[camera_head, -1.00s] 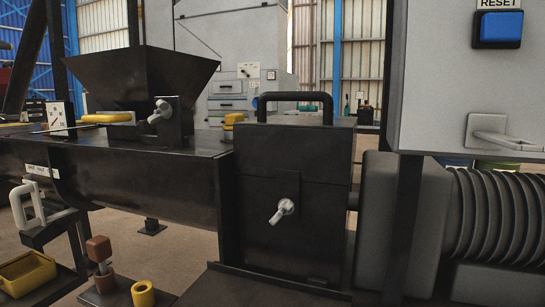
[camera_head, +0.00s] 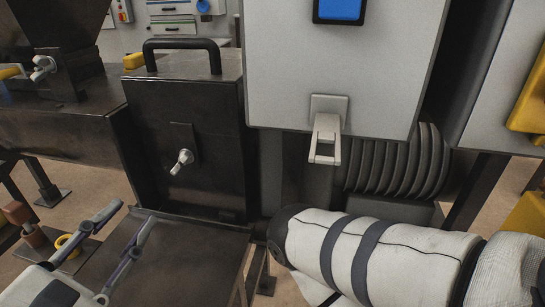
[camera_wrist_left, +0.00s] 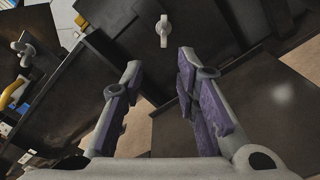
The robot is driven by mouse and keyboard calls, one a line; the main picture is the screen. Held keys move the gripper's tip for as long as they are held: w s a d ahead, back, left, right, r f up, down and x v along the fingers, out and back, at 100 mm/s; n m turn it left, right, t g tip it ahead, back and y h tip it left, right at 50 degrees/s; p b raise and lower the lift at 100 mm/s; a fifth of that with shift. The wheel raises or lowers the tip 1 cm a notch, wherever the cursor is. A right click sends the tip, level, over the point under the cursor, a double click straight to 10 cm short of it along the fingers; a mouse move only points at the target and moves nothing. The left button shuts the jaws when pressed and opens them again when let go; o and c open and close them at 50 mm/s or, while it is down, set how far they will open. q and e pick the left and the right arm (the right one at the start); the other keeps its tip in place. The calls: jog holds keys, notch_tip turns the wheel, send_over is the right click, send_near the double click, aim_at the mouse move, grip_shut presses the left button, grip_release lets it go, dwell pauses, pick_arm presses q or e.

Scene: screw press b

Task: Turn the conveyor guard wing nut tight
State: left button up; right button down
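A pale wing nut (camera_head: 182,160) sits on the front face of a black box-shaped guard (camera_head: 190,105) with a handle on top. It also shows in the left wrist view (camera_wrist_left: 163,30), beyond and between my finger tips. A second pale wing nut (camera_head: 42,68) is at the bracket by the hopper, at the far left. No label shows which one belongs to the conveyor guard. My left gripper (camera_head: 134,213) is open and empty, below and left of the guard's wing nut, apart from it; its fingers also show in the left wrist view (camera_wrist_left: 158,63). My right gripper is out of view.
A grey cabinet (camera_head: 340,60) with a blue button and a pale handle (camera_head: 326,138) stands right of the guard. Ribbed bellows (camera_head: 395,165) lie below it. A dark flat plate (camera_head: 185,265) lies in front of the guard. A white banded arm of mine crosses the lower right.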

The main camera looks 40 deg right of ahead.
aim_at(178, 166)
pick_arm(q)
jog(key=x, duration=0.8)
jog(key=s+d+r+x, duration=0.1)
jog(key=x, duration=0.3)
jog(key=shift+s, duration=0.15)
grip_shut()
